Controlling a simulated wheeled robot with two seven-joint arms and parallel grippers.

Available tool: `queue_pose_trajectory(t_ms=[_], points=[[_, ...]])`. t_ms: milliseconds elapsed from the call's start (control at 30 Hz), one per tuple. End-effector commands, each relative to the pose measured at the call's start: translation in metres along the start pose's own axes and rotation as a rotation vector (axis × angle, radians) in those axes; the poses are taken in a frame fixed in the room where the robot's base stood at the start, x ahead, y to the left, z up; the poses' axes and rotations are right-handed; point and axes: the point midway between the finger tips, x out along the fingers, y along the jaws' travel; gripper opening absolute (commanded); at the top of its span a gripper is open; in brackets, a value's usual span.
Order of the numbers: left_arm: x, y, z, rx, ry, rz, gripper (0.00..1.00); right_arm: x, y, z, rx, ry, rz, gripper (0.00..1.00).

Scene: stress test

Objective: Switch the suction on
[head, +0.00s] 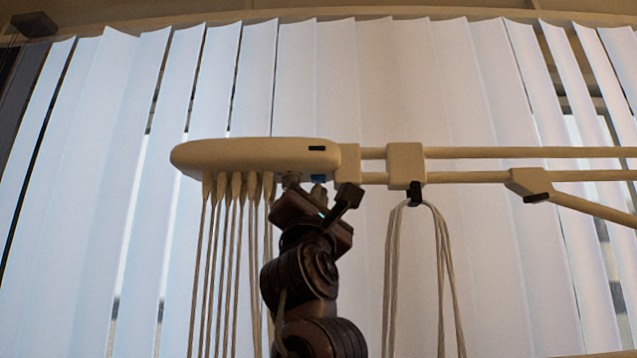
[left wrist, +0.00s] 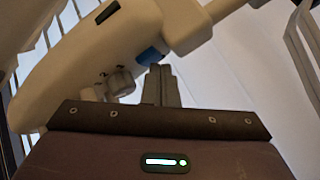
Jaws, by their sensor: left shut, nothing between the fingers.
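The beige suction unit (head: 255,153) is a long rounded housing on a horizontal arm, and it shows from below in the left wrist view (left wrist: 70,85). Its underside has a grey round knob (left wrist: 121,83) with small dark marks beside it and a blue part (left wrist: 150,56), perhaps a switch. The blue part also shows in the head view (head: 318,178). My left gripper (head: 318,188) is shut and empty, pointing up just below the blue part. In the left wrist view its fingertips (left wrist: 162,70) lie close to the blue part, right of the knob; I cannot tell whether they touch. My right gripper is not in view.
Several thin leads (head: 222,270) hang from the unit left of my gripper. A looped cable (head: 392,260) hangs from a clamp (head: 406,165) at the right. Two rails (head: 480,153) run rightward. White vertical blinds (head: 360,80) fill the background.

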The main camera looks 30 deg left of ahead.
Motion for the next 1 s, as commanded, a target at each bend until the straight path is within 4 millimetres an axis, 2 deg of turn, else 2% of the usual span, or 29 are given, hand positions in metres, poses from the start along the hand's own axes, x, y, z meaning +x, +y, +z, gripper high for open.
queue_pose_trajectory(t_ms=[233, 500, 867, 1000], points=[[-0.002, -0.002, -0.001, 0.000, -0.001, 0.001, 0.00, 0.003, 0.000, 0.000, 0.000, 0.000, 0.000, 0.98], [-0.013, -0.009, -0.009, -0.001, -0.001, 0.001, 0.00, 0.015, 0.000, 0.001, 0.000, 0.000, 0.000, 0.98], [-0.014, -0.009, -0.009, 0.000, 0.000, 0.001, 0.00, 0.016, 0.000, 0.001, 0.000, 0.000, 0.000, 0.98], [-0.019, -0.013, -0.013, 0.000, 0.000, 0.000, 0.00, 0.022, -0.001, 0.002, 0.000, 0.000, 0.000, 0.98]])
